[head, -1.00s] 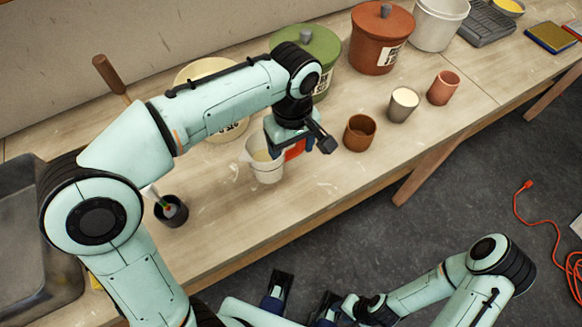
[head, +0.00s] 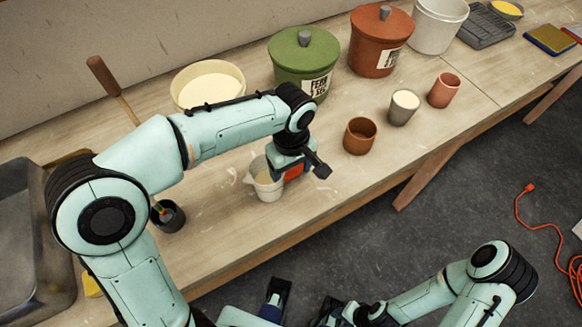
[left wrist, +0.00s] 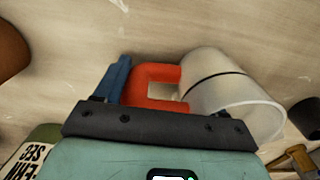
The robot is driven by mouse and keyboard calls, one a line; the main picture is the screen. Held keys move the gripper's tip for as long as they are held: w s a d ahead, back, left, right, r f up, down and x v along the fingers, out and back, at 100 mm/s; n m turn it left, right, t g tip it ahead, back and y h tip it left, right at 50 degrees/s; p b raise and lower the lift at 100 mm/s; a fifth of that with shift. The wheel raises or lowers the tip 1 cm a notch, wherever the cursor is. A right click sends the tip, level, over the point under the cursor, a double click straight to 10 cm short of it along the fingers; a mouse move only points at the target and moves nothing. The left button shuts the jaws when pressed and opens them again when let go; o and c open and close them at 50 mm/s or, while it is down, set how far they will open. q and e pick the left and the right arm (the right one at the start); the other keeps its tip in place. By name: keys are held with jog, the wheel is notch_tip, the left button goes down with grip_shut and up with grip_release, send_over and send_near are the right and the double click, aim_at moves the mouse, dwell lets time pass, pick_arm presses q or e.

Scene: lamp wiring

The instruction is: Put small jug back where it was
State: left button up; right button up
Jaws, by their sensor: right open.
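The small jug (head: 264,186) is whitish and translucent, with a spout at its left and a red handle. It is at the bench's front part, below my left forearm. My left gripper (head: 296,170) is shut on the red handle. In the left wrist view the jug (left wrist: 235,97) lies right of the red handle (left wrist: 150,82), with a blue finger beside the handle; the other finger is hidden. I cannot tell whether the jug's base touches the bench. My right gripper (head: 302,300) is open and empty at the bottom, off the bench.
A dark cup (head: 172,220) with a tool stands left of the jug. A brown cup (head: 360,136), a grey cup (head: 403,108) and a pinkish cup (head: 443,90) stand to the right. A cream bucket (head: 185,92) and green lidded tub (head: 301,68) stand behind.

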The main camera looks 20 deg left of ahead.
pick_arm(q)
jog(key=o, duration=0.4)
jog(key=shift+c, duration=0.2)
notch_tip(320, 180, up, 12)
jog(key=p, duration=0.2)
jog(key=shift+r+p, duration=0.2)
jog(key=shift+p, duration=0.2)
jog(key=shift+f, duration=0.1)
